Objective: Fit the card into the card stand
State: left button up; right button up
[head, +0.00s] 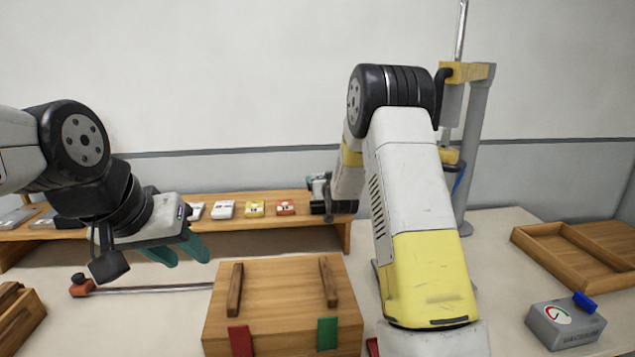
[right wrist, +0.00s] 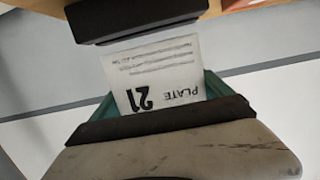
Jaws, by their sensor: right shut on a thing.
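The card (right wrist: 160,75) is white, with printed lines and "PLATE 21", which reads upside down in the right wrist view. My right gripper (right wrist: 165,98) is shut on it; teal finger parts show at both sides of the card. In the head view this gripper is mostly hidden behind my right forearm, near the right end of the shelf. My left gripper (head: 180,252) is empty, its teal fingers apart, above the table left of the wooden box. I cannot pick out the card stand for certain in either view.
A wooden shelf (head: 270,228) at the back carries several small white, yellow and red labelled items. A wooden box (head: 280,290) with two rails and red and green tabs stands in front. A wooden tray (head: 560,256) and a grey vacuum box (head: 565,325) are at right.

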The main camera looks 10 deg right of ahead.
jog(key=shift+f, duration=0.6)
dwell(0.6)
jog(key=shift+f, duration=0.35)
jog(key=shift+f, duration=1.1)
jog(key=o, duration=1.2)
jog(key=s, duration=0.2)
jog(key=s+r, duration=0.1)
jog(key=s, duration=0.4)
jog(key=shift+s+r, duration=0.25)
jog(key=shift+s, duration=0.1)
